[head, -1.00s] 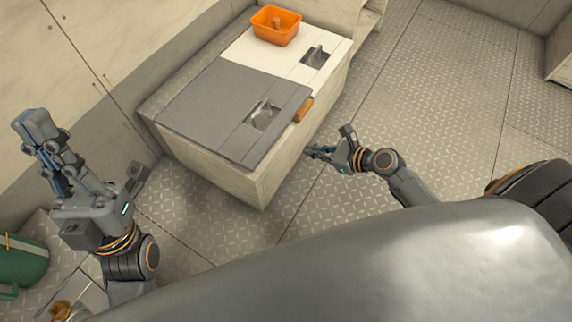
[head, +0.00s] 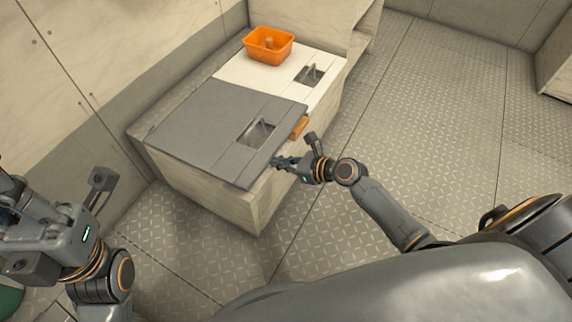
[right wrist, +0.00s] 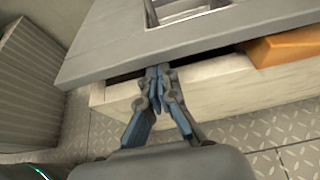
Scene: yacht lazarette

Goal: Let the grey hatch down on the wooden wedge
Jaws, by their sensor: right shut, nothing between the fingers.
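The grey hatch (head: 205,115) lies nearly flat over the near part of the pale locker box, with a square recessed latch near its right edge. In the right wrist view the hatch (right wrist: 105,48) has a dark gap under its front edge. The wooden wedge (head: 299,127) sits at that edge; in the right wrist view the wedge (right wrist: 288,46) is in the gap, right of my fingers. My right gripper (head: 279,162) is shut and empty, its tips at the gap by the hatch's edge. My left gripper (head: 12,195) is partly cut off at the left.
A white hatch (head: 265,78) with its own latch covers the far part of the locker (head: 215,200). An orange bin (head: 269,46) with something inside stands on it. The tread-plate floor (head: 440,120) to the right is clear. A wall runs along the left.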

